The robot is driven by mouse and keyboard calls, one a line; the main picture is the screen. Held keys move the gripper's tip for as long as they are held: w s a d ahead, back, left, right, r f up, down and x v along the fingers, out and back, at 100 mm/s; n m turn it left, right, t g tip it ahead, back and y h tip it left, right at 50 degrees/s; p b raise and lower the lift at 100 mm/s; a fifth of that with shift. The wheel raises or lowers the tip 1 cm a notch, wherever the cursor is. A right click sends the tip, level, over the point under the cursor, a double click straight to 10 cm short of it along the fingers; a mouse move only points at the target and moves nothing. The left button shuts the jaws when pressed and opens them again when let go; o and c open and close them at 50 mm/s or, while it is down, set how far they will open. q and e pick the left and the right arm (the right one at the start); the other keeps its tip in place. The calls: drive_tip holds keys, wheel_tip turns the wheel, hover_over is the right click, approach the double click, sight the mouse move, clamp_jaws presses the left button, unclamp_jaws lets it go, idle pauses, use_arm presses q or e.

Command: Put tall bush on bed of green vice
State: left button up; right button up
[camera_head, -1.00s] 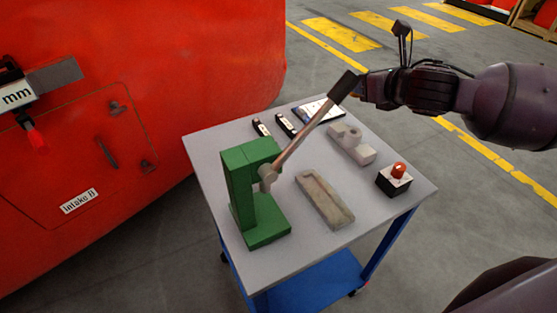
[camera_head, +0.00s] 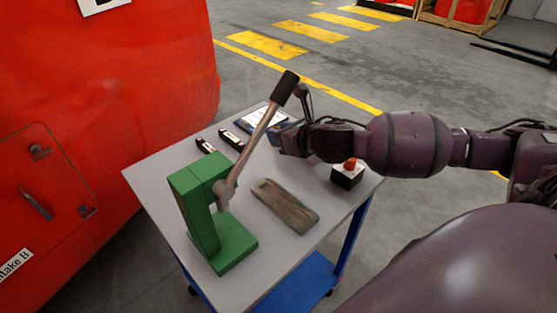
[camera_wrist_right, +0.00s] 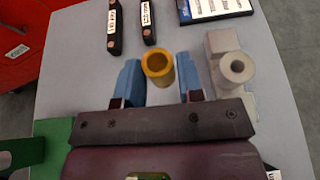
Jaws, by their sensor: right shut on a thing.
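The tall bush (camera_wrist_right: 158,64), a hollow brass-coloured cylinder, stands between the blue fingers of my right gripper (camera_wrist_right: 159,82) in the right wrist view. The gripper is shut on it. In the head view my right gripper (camera_head: 290,141) is over the back right of the table, and the bush is hidden there. The green vice (camera_head: 196,205) stands at the front left of the table, with its long lever (camera_head: 256,140) raised to the upper right. Its bed (camera_head: 232,246) is the flat green base, with nothing seen on it. My left gripper is not in view.
The grey table (camera_head: 160,160) also holds a grey-brown block (camera_head: 286,204), a red-button box (camera_head: 347,174), two small black devices (camera_head: 231,140) and a tablet (camera_head: 262,118). A grey holder with a tube (camera_wrist_right: 238,75) is right of the bush. A large red body (camera_head: 100,90) flanks the table.

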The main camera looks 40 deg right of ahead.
wheel_tip(320, 180, down, 8)
drive_tip(key=shift+f+b, duration=0.15)
drive_tip(key=shift+b, duration=0.6)
drive_tip(key=o, duration=0.6)
drive_tip(key=shift+f, duration=0.1)
drive_tip(key=o, duration=0.4)
